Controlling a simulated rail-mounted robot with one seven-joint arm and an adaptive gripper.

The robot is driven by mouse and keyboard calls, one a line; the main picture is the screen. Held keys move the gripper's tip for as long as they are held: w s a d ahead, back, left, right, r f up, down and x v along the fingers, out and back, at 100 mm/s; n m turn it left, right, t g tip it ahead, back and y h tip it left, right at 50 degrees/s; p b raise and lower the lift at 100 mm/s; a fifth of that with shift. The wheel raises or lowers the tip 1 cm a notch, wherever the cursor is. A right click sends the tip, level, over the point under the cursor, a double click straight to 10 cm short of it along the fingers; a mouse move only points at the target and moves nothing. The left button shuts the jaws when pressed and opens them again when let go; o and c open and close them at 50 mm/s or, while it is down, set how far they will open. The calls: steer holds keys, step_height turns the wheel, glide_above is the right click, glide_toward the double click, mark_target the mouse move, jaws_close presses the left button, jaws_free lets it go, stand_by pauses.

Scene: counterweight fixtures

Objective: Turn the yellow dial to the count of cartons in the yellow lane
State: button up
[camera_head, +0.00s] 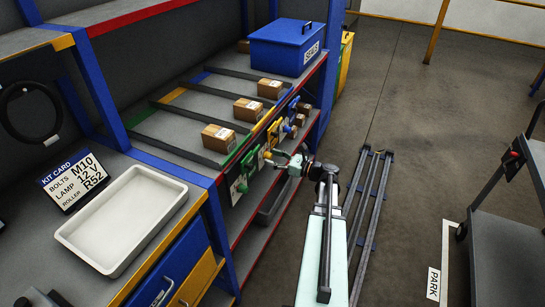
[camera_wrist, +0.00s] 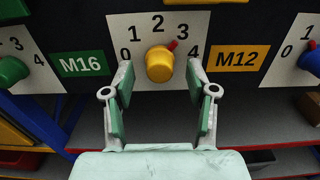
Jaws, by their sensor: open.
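The yellow dial (camera_wrist: 160,66) is a round knob on a white plate marked 0 to 4, and its red pointer points toward the 3. My gripper (camera_wrist: 159,82) is open, with one pale green finger to each side of the dial in the wrist view. I cannot tell whether the fingertips reach around it. In the head view my gripper (camera_head: 285,160) is at the front of the rack, by the dial plates. The yellow lane has a yellow strip (camera_head: 172,96) at its back end, and one carton (camera_head: 248,110) shows in it.
One carton (camera_head: 218,137) sits in the green lane and another (camera_head: 270,88) in the blue lane. A green dial (camera_wrist: 12,70) is to the left in the wrist view. A blue SEALS box (camera_head: 288,46) and a white tray (camera_head: 122,218) flank the lanes.

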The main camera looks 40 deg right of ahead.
steer(key=shift+w+a, duration=0.2)
steer(key=shift+w, duration=0.15)
steer(key=shift+c, duration=0.3)
jaws_close()
steer(key=shift+f+n+b, duration=0.15)
steer(key=shift+n+b, duration=0.15)
steer(key=shift+b, duration=0.1)
steer(key=n+b, duration=1.5)
steer(key=b, duration=0.2)
steer(key=shift+d+b, duration=0.1)
steer(key=shift+b, duration=0.3)
steer(key=shift+r+n, duration=0.25)
steer(key=shift+n, duration=0.05)
